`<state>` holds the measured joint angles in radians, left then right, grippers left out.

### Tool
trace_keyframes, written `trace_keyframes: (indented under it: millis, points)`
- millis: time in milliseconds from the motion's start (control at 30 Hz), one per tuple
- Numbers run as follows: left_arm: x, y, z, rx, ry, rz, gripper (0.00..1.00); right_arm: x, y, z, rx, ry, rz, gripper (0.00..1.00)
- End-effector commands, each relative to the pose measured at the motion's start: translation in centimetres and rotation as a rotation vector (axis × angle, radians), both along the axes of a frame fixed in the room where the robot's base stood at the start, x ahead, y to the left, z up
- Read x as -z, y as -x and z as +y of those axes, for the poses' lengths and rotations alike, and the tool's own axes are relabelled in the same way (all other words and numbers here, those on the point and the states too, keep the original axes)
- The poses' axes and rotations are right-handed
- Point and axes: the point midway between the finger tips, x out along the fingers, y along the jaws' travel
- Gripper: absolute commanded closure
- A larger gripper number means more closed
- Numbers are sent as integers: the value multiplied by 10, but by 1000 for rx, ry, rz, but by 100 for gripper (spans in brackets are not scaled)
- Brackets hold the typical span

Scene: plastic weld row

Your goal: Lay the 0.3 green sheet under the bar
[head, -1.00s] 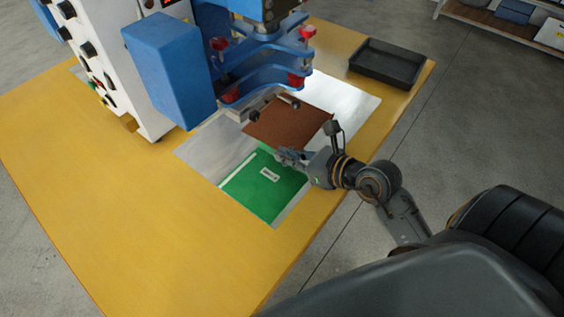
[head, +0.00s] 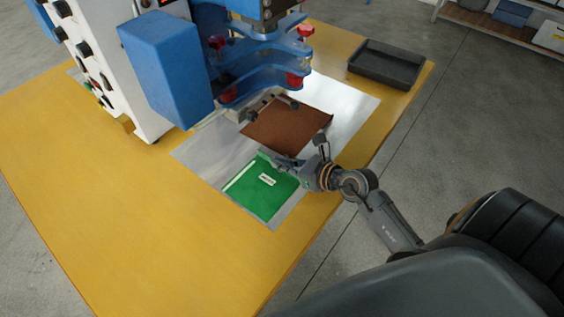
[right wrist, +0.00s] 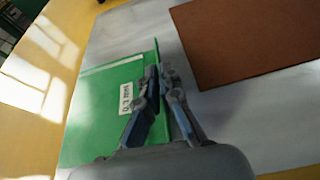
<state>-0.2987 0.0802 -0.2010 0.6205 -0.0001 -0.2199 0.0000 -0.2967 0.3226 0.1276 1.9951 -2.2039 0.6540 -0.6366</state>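The green sheet (head: 255,196), with a white label and a pale stripe, lies on the metal plate in front of the press. In the right wrist view the green sheet (right wrist: 88,128) has its label reading about 0.3 mm. My right gripper (head: 275,163) is at the sheet's edge nearest the brown sheet. In the right wrist view my right gripper (right wrist: 160,72) has its fingers close together with the sheet's edge between them. The bar (head: 262,108) of the blue press is above the far edge of the brown sheet (head: 290,128). My left gripper is not in view.
The metal plate (head: 345,98) lies on the yellow table (head: 110,190). The blue press head (head: 168,68) and white control cabinet stand at the back left. A black tray (head: 385,64) is at the back right. The table's front left is clear.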

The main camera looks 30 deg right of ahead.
Motion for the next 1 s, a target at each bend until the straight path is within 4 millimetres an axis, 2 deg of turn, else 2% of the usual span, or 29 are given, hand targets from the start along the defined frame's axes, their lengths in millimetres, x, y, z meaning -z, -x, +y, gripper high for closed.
trace_keyframes:
  millis: [67, 200, 567, 767, 1000]
  points:
    - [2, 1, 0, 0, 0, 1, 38, 3, 0, 0, 0, -1, 0, 100]
    - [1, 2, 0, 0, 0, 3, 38, 2, 0, 0, 0, 0, 1, 72]
    - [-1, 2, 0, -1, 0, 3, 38, -2, 0, 0, 0, 0, -1, 72]
    - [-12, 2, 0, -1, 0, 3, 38, -13, 25, -10, -1, 2, 5, 72]
    - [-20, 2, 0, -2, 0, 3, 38, -31, 69, -28, -1, 2, 5, 72]
